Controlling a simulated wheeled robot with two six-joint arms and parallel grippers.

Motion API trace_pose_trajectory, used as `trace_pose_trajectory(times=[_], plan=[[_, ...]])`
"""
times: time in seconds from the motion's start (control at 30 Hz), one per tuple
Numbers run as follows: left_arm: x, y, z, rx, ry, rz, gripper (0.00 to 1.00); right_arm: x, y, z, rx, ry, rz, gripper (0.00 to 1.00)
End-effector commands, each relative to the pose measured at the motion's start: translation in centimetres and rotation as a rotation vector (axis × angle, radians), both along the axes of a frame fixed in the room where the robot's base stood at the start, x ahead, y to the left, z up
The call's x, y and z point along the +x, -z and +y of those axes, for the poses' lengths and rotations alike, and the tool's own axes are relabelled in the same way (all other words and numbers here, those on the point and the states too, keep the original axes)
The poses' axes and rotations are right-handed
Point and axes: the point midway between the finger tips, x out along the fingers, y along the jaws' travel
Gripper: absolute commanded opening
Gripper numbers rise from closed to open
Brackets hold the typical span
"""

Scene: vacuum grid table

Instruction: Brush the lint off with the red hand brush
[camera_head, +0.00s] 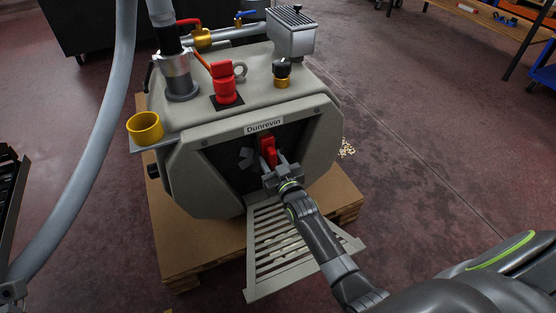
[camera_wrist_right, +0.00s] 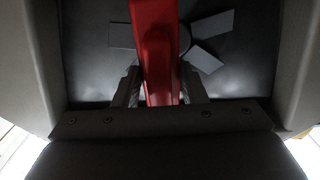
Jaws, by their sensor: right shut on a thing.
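My right gripper (camera_head: 275,168) is shut on the red hand brush (camera_head: 267,150) at the dark front opening of a grey machine labelled "Dunrevin". In the right wrist view the brush (camera_wrist_right: 155,50) stands upright between the two fingers (camera_wrist_right: 157,88). Behind it is a dark panel (camera_wrist_right: 90,65) with grey flat pieces (camera_wrist_right: 212,27) around a round centre. I cannot tell whether these are lint or part of the machine. The brush hides part of the panel, and its bristles cannot be made out. My left gripper is not in view.
The machine (camera_head: 195,165) sits on a brown pallet (camera_head: 170,235). A slatted grey ramp (camera_head: 258,283) slopes out below the opening. A yellow cup (camera_head: 145,127), a red valve (camera_head: 225,88) and a thick grey hose (camera_head: 100,140) are nearby. Pale crumbs (camera_head: 347,148) lie on the floor at right.

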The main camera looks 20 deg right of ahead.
Motion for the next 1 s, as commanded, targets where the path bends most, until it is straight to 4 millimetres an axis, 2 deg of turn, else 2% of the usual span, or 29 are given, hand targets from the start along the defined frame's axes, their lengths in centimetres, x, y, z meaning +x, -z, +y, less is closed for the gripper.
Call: trace_pose_trajectory(times=[0.1,0.37,0.53,0.7,1.0], plan=[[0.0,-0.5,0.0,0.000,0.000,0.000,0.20,0.0,-0.3,1.0,0.002,0.000,-0.003,0.20],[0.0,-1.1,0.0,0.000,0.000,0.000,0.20,-0.1,-0.4,1.9,0.001,0.000,-0.002,0.20],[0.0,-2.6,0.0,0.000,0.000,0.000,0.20,0.0,-0.6,3.5,0.004,0.000,0.000,0.20],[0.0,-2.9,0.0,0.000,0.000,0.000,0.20,0.0,-0.4,4.8,0.002,-0.001,-0.002,0.20],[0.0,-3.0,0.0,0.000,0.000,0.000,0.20,0.1,-0.3,5.2,0.001,0.000,-0.005,0.20]])
